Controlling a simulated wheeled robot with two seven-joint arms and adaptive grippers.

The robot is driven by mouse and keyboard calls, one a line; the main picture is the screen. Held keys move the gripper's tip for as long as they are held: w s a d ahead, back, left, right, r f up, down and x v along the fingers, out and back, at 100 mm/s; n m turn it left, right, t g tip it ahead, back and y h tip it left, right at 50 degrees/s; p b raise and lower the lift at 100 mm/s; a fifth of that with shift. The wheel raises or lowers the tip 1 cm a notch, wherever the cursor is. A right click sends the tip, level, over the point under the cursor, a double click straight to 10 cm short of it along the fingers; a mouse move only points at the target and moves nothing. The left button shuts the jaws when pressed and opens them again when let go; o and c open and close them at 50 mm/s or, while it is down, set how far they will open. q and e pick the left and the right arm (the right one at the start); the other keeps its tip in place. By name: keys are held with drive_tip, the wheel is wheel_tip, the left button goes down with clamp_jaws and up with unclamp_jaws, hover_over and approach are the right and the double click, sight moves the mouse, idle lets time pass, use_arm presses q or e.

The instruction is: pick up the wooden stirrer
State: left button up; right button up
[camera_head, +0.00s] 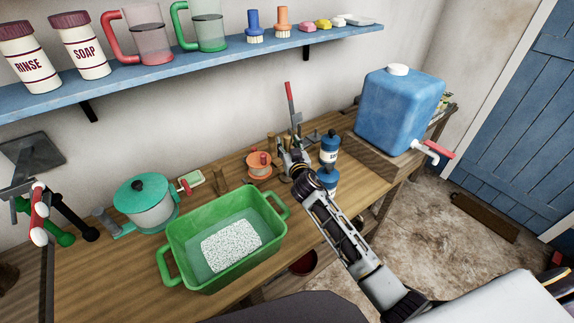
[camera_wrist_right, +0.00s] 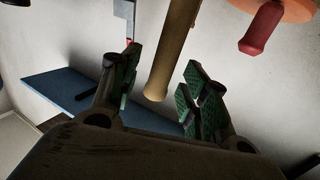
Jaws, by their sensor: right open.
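The wooden stirrer (camera_wrist_right: 172,55) is a pale brown round rod. In the right wrist view its free end lies between my open right fingers, with visible gaps on both sides. In the head view, a short wooden length (camera_head: 272,142), apparently the same rod, shows at the back of the bench beside my right gripper (camera_head: 290,147). The gripper and other items partly hide that spot, and I cannot tell how the rod is supported. My left gripper is not in view.
An orange reel (camera_head: 258,165) with a red handle and a red-handled tool (camera_head: 290,100) stand close to the gripper. Blue bottles (camera_head: 329,147) are to its right. A green tub (camera_head: 181,240) sits in front, and a blue shelf (camera_head: 150,75) runs above.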

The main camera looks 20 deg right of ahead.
drive_tip(key=shift+w, duration=0.95)
drive_tip(key=shift+c, duration=0.3)
clamp_jaws()
